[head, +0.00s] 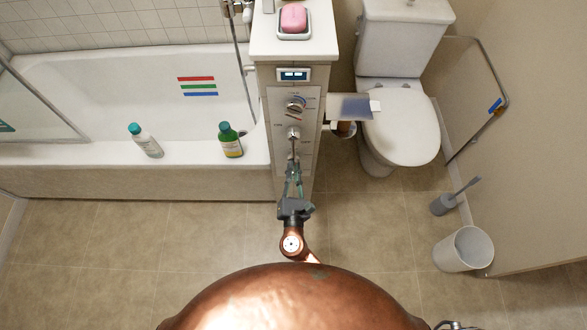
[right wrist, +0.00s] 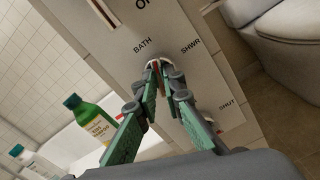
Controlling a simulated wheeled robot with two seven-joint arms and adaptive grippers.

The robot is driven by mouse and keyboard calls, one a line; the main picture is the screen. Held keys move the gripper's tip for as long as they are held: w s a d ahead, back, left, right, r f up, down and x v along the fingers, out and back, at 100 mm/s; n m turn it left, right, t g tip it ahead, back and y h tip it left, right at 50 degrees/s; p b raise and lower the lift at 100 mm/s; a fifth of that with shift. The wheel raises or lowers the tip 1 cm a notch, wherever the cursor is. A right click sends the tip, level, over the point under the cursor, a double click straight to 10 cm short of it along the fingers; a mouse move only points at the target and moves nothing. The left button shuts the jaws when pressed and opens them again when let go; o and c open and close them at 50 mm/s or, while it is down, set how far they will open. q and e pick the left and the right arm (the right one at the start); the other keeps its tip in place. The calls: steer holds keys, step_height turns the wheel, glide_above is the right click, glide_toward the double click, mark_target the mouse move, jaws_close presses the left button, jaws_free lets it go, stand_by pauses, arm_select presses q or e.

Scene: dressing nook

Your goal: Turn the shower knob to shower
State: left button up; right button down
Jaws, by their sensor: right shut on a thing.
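The shower knob (head: 293,133) is the lower of two knobs on a grey control panel (head: 312,150) at the end of the half wall. In the right wrist view the knob (right wrist: 155,63) shows only as a pale rim behind my fingertips. The labels BATH, SHWR and SHUT stand around it. My right gripper (head: 293,154) reaches up to the panel from below. Its green fingers, also in the right wrist view (right wrist: 156,70), are closed together on the knob. The fingers hide most of the knob, so its pointing direction cannot be told. My left gripper is not in view.
The upper dial (head: 296,105) and a small display (head: 294,74) sit above the knob. A green bottle (head: 231,143) and a white bottle (head: 148,145) stand on the tub edge (head: 80,155). A paper holder (head: 350,107) and a toilet (head: 402,125) are right of the panel.

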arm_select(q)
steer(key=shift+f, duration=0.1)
arm_select(e)
steer(key=shift+f, duration=0.1)
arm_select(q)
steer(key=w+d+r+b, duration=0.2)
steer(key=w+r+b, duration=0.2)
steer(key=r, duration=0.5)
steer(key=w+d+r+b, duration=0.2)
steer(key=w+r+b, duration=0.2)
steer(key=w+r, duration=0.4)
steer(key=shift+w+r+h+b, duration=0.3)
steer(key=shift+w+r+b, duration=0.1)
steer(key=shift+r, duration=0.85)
arm_select(e)
steer(key=shift+m, duration=7)
steer(key=c, duration=2)
jaws_free()
steer(key=shift+c, duration=0.2)
